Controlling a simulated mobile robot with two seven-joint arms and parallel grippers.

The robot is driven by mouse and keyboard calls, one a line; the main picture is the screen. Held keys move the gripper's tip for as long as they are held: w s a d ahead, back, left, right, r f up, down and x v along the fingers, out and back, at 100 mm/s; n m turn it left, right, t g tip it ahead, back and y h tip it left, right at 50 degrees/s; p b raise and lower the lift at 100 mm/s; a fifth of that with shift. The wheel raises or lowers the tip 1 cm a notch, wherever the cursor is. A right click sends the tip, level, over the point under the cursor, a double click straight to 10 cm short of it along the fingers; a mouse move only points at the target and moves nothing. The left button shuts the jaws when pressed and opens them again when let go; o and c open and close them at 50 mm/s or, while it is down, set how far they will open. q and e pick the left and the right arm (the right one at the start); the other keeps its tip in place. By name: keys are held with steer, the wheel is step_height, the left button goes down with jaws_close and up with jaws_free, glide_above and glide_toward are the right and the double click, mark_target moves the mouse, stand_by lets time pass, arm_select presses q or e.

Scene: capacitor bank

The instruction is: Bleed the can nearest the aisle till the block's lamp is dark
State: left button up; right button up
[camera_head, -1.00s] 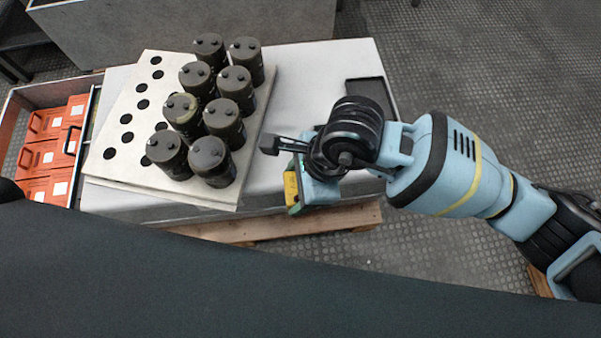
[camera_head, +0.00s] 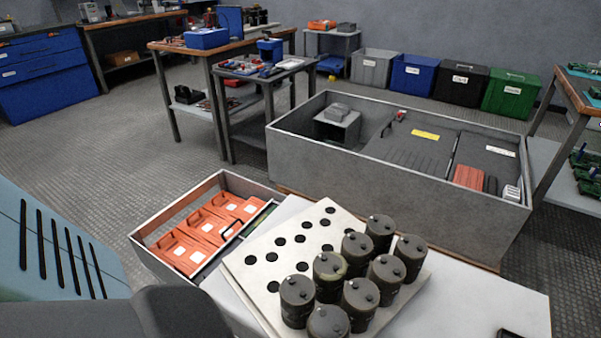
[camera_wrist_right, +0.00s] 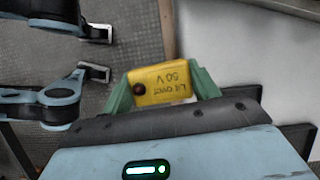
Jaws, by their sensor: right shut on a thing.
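Several dark olive cans, one of them here (camera_head: 296,300), stand upright on a white board with black holes (camera_head: 260,262), each with two top studs. The lowest is cut by the head view's bottom edge. I cannot tell which can is nearest the aisle. The block's probe and cable are not visible. My left gripper's fingers (camera_wrist_right: 98,53) appear apart and empty there.
An open box of orange packs (camera_head: 185,250) stands left of the board. Behind is a large grey-walled bin (camera_head: 385,185). Coloured bins line the back wall, including a green one (camera_head: 508,95).

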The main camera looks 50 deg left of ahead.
steer(key=w+d+r+n+g+h, duration=0.1)
steer(key=d+r+n, duration=0.5)
steer(key=d, duration=0.6)
steer(key=w+d+r+n+g+h, duration=0.1)
steer(key=w+d+r+n+h, duration=0.1)
steer(key=d+r+n, duration=0.5)
steer(key=d+h, duration=0.1)
steer(key=d, duration=0.4)
steer(key=shift+w+d+r+n+g, duration=0.3)
steer(key=shift+d+r+g, duration=0.05)
steer(key=shift+r+g, duration=0.05)
